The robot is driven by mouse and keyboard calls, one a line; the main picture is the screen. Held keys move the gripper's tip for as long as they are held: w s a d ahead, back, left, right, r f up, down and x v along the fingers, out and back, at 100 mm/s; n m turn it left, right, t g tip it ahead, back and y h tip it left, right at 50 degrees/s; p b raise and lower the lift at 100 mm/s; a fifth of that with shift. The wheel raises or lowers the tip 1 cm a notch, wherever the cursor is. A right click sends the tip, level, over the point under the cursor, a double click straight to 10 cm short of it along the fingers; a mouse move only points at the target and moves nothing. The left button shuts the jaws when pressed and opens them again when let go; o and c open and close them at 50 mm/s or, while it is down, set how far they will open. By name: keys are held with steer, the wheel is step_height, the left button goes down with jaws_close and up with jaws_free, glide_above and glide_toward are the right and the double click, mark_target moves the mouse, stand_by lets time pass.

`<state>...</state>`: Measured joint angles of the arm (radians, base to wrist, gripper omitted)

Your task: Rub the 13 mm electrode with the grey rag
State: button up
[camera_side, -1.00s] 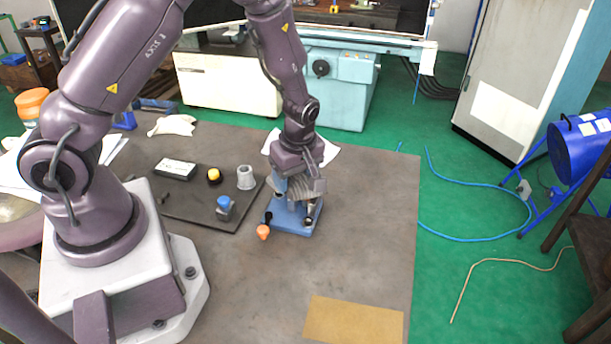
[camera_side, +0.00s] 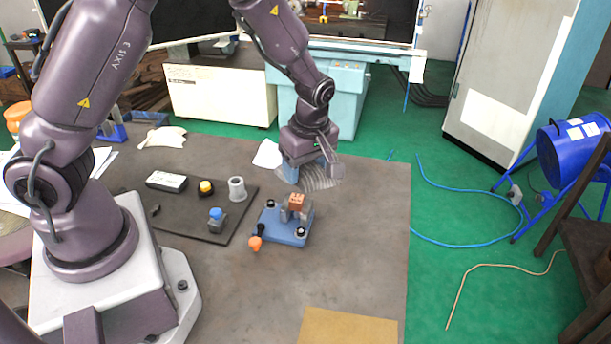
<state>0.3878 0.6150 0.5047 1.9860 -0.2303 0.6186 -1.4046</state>
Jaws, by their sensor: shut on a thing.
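My gripper (camera_side: 312,164) is above and behind the blue chuck fixture (camera_side: 280,228), clear of it. It is shut on a grey, ribbed-looking piece of cloth, the grey rag (camera_side: 322,181), which hangs below and to the right of the fingers. The fingertips are partly hidden. A copper-brown block (camera_side: 296,201) sits upright in the grey holder on the fixture, apart from the rag. It seems to be the electrode; its size cannot be read. A lever with an orange knob (camera_side: 255,243) sticks out at the fixture's front left.
A dark tray (camera_side: 186,220) left of the fixture holds a black-and-white box (camera_side: 166,181), a yellow-topped part (camera_side: 205,188), a grey cylinder (camera_side: 237,189) and a blue-topped block (camera_side: 216,218). A tan mat (camera_side: 348,327) lies at the front. The table right of the fixture is clear.

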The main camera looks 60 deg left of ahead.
steer(key=shift+r, duration=1.05)
